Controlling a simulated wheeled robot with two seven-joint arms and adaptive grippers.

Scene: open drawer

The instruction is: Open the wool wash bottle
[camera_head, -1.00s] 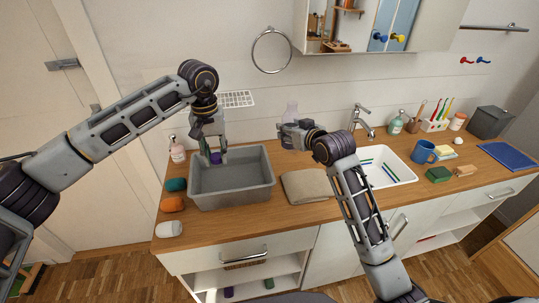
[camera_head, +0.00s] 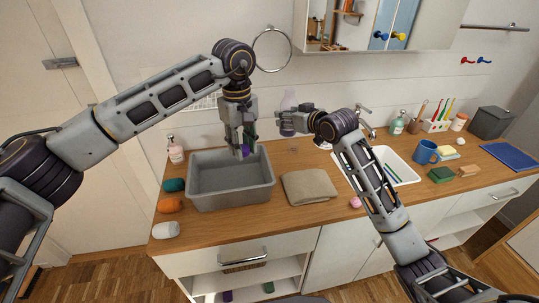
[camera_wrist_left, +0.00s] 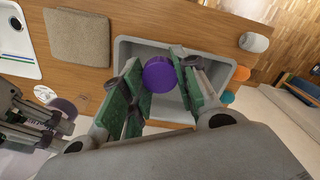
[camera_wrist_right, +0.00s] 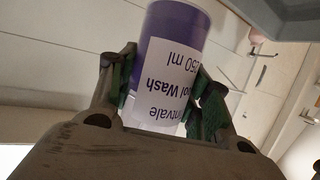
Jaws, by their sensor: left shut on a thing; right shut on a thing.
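My left gripper (camera_head: 241,148) points down above the right part of the grey basin, shut on a round purple cap (camera_wrist_left: 159,74). The cap is apart from the bottle. The bottle's mouth is not clearly visible.
The grey basin (camera_head: 193,202) stands on the wooden counter (camera_head: 250,222), with a folded beige towel (camera_head: 309,187) beside it. A soap bottle (camera_head: 176,152) and several rolled cloths are on the left. The sink (camera_head: 407,178) and tap are on the right.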

